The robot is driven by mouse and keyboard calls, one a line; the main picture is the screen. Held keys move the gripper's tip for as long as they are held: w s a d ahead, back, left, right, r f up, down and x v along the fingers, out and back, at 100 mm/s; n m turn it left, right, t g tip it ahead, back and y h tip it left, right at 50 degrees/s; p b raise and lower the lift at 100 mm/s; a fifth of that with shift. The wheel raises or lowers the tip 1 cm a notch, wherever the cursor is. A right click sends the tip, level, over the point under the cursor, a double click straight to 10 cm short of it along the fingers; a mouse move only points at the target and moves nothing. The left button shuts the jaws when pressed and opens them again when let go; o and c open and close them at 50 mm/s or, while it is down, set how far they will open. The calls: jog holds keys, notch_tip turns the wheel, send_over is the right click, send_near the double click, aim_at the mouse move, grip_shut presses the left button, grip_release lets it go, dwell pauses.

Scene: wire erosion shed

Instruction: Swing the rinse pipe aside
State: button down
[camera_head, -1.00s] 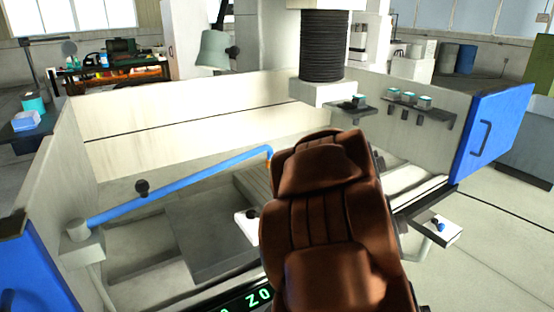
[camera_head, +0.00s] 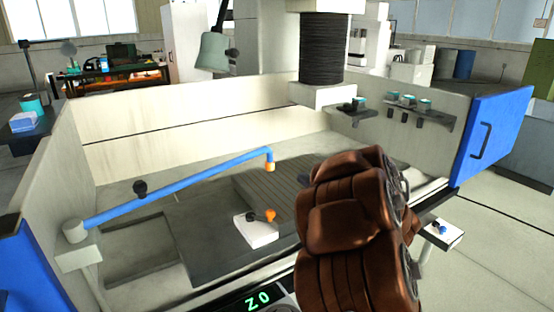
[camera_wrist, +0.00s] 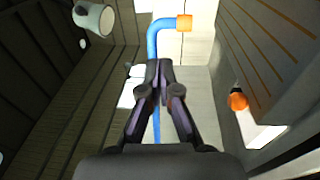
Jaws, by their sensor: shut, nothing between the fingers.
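The rinse pipe is a long blue pipe (camera_head: 200,176) that rises from a pale pivot block at the tank's left wall toward the middle. It ends in a bent tip with an orange nozzle (camera_head: 270,166). A dark knob (camera_head: 140,188) sits partway along it. In the wrist view the blue pipe (camera_wrist: 155,40) runs up behind my fingers to its elbow and orange nozzle (camera_wrist: 184,22). My gripper (camera_wrist: 158,68) is shut and empty in front of the pipe; I cannot tell whether it touches. In the head view my brown arm hides the gripper.
A white block (camera_head: 256,230) with an orange knob (camera_head: 268,215) sits in the tank, left of my arm. A black ribbed column (camera_head: 321,48) stands behind the tank. A blue door (camera_head: 490,130) is at right. The tank's left part is open.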

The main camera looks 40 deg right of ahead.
aim_at(271, 154)
jog(key=shift+w, duration=0.1)
jog(key=w+p, duration=0.1)
jog(key=w, duration=0.3)
jog(key=w+r+p, duration=0.1)
jog(key=w, duration=0.3)
jog(key=w+p, duration=0.1)
jog(key=w, duration=0.4)
jog(key=shift+a+r+p, duration=0.15)
jog(key=shift+r+p, duration=0.1)
jog(key=shift+p, duration=0.15)
jog(key=shift+w+f, duration=0.1)
jog(key=shift+w, duration=0.25)
jog(key=shift+w, duration=0.15)
